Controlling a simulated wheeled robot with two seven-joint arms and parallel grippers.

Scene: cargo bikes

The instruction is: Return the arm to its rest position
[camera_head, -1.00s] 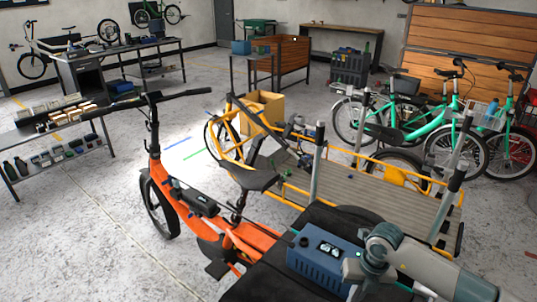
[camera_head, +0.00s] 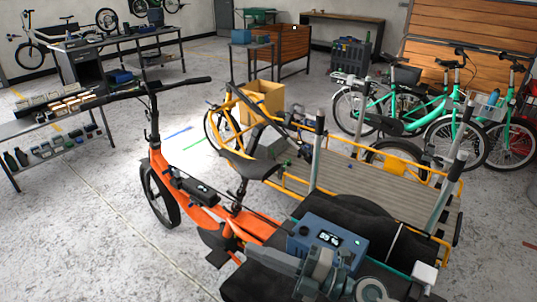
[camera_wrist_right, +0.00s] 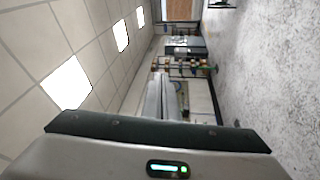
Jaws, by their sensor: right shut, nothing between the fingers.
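My right arm (camera_head: 318,272) comes in at the bottom of the head view and reaches left, low in front of the orange bike's black rear part. My right gripper (camera_head: 252,250) is at its left end, shut with nothing in it; its fingertips are hard to make out against the bike. It is left of and nearer than a blue box (camera_head: 335,248) with a lit display. My left gripper is not in view.
The orange bike (camera_head: 215,212) stands close in front. A yellow-railed cargo bed (camera_head: 390,190) lies beyond the blue box, with upright grey posts. Teal bikes (camera_head: 430,120) stand at the right. Open concrete floor (camera_head: 90,240) lies to the left.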

